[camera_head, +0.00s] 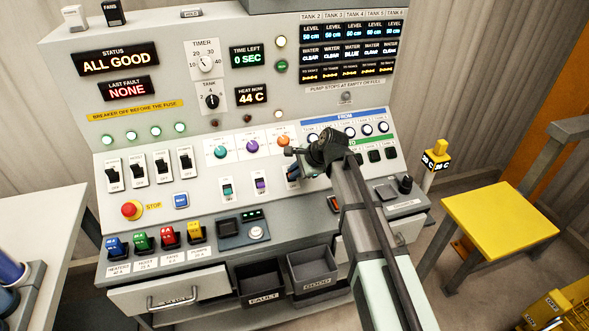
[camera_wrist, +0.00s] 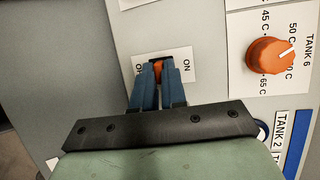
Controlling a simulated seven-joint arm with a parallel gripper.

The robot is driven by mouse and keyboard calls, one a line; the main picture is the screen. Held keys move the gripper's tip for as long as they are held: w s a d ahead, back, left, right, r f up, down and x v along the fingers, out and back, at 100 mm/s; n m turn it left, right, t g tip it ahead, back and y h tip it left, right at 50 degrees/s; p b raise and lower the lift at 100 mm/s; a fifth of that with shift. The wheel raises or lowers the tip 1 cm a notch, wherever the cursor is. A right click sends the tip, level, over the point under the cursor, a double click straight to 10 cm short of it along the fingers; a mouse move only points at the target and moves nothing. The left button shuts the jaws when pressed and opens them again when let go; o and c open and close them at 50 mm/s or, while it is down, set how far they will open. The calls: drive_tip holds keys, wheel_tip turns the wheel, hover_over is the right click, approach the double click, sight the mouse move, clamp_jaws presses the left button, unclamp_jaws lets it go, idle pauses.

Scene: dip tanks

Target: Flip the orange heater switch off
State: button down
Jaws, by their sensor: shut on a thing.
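The orange heater switch (camera_wrist: 158,68) shows in the wrist view between my two blue fingertips, on a white plate marked ON at the right and OFF at the left. My gripper (camera_wrist: 157,76) is shut on its lever. The fingers cover much of the lever, so I cannot tell which way it is set. The orange knob (camera_wrist: 268,55) marked TANK 6 is to the right of the switch. In the head view my gripper (camera_head: 293,173) is at the panel below the orange knob (camera_head: 284,140), and the switch is mostly hidden.
A green switch (camera_head: 227,189) and a purple switch (camera_head: 260,186) stand to the left in the same row. A red stop button (camera_head: 131,209) is at the lower left. Black bins (camera_head: 311,268) sit below the panel. A yellow stool (camera_head: 500,215) stands at the right.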

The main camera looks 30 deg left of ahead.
drive_tip(key=t+y, duration=0.1)
drive_tip(key=s+d+f+t+y, duration=0.1)
drive_tip(key=shift+s+d+n+y, duration=0.1)
drive_tip(key=shift+n+y, duration=0.3)
drive_tip(key=shift+s+d+f+n+t+y, duration=0.1)
drive_tip(key=shift+f+n+t+y, duration=0.4)
drive_tip(key=shift+t+y, duration=0.65)
drive_tip(key=shift+f+y, duration=0.15)
drive_tip(key=shift+y, duration=0.1)
drive_tip(key=c, duration=1.2)
unclamp_jaws()
drive_tip(key=v, duration=1.2)
